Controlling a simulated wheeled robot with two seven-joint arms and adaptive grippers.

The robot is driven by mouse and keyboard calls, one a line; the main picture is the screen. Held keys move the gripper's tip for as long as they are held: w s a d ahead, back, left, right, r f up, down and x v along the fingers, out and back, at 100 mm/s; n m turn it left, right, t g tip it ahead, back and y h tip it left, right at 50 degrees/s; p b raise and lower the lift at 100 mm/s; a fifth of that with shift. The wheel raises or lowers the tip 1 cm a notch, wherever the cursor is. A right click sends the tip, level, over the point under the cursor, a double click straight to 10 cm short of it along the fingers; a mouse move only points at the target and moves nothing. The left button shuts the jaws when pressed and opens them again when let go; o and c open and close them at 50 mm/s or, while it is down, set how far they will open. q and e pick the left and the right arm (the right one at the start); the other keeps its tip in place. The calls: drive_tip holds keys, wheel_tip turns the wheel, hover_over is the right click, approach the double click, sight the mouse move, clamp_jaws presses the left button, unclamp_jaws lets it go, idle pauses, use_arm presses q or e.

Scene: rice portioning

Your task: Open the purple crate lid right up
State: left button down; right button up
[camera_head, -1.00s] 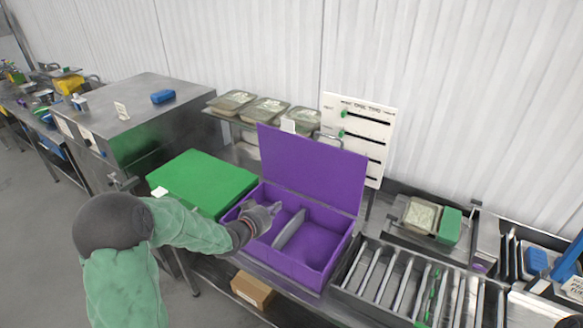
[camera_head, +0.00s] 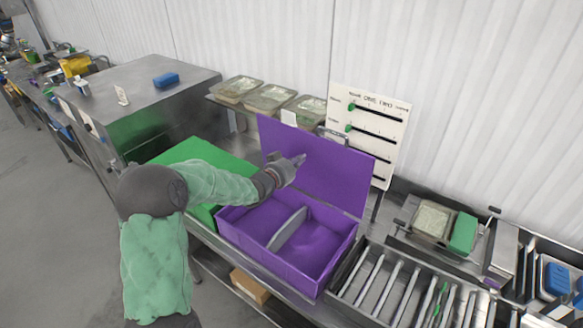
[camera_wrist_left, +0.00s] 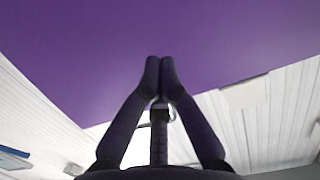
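The purple crate (camera_head: 330,262) stands on the steel bench with its purple lid (camera_head: 325,170) raised and tilted back towards the wall. A grey divider (camera_head: 287,228) stands inside the crate. My left gripper (camera_head: 299,160) is in front of the lid's inner face, near its left half; whether it touches the lid I cannot tell. In the left wrist view the fingertips (camera_wrist_left: 160,62) are together with nothing visible between them, and the purple lid (camera_wrist_left: 170,30) fills the upper part. My right gripper is not in view.
A green crate (camera_head: 200,150) stands just left, partly under my left arm. Clear containers (camera_head: 270,97) sit on a shelf behind the lid. A white slider board (camera_head: 370,125) stands behind the lid's right side. A slotted steel rack (camera_head: 385,290) is at the right.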

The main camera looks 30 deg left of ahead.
sight(308, 152)
use_arm(q)
drive_tip(key=shift+w+d+f+b, duration=0.15)
drive_tip(key=shift+w+b, duration=0.1)
drive_tip(key=shift+w, duration=1.6)
drive_tip(key=shift+w+d+b, duration=0.15)
drive_tip(key=shift+w+b, duration=0.05)
drive_tip(key=shift+w, duration=1.6)
drive_tip(key=shift+s, duration=0.15)
drive_tip(key=s+b, duration=0.1)
drive_tip(key=s, duration=0.9)
drive_tip(key=shift+a, duration=0.4)
drive_tip(key=shift+w, duration=0.1)
